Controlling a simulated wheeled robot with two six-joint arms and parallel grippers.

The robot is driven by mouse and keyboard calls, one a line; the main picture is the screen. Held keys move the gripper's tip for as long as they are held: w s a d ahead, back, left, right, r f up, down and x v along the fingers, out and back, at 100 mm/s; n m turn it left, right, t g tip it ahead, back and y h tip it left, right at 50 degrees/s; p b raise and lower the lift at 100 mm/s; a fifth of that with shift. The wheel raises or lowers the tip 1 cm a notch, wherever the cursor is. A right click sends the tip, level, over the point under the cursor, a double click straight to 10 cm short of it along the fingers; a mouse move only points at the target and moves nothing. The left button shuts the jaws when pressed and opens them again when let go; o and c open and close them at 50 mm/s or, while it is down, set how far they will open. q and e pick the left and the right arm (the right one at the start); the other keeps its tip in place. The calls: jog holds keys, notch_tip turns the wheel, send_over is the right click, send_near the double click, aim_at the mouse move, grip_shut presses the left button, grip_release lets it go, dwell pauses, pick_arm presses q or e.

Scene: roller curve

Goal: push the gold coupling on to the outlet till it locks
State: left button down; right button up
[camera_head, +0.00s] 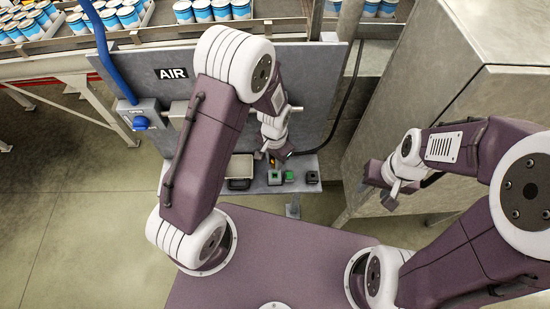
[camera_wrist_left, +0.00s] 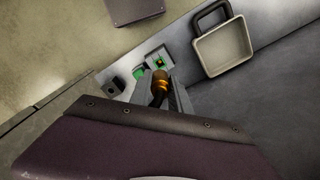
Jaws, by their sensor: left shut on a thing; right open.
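The gold coupling (camera_wrist_left: 160,82) is between the fingers of my left gripper (camera_wrist_left: 160,90) in the left wrist view, with a black hose below it. In the head view my left gripper (camera_head: 271,158) is low in front of the grey AIR panel (camera_head: 322,75), just above the ledge, and only a sliver of orange-gold shows there. A short metal stub (camera_head: 297,109) sticks out beside my left arm; I cannot tell whether it is the outlet, as my arm hides much of the panel. My right gripper (camera_head: 391,194) is open and empty, beside the grey cabinet.
The ledge (camera_head: 258,187) holds a shallow tray (camera_head: 241,168) and several small blocks, one green (camera_head: 290,176). A valve box (camera_head: 141,120) with a blue knob is left on the panel. A black hose (camera_head: 336,125) hangs at right. The cabinet (camera_head: 470,90) stands close right.

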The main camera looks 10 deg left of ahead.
pick_arm(q)
jog(key=shift+f+b, duration=2.1)
jog(key=shift+f, duration=0.2)
jog(key=shift+f+b, duration=0.4)
jog(key=shift+f, duration=0.25)
jog(key=shift+r, duration=0.1)
jog(key=shift+f+b, duration=0.45)
jog(key=shift+f, duration=0.45)
jog(key=c, duration=1.1)
grip_release()
jog(key=shift+c, duration=0.2)
jog(key=shift+r, duration=0.1)
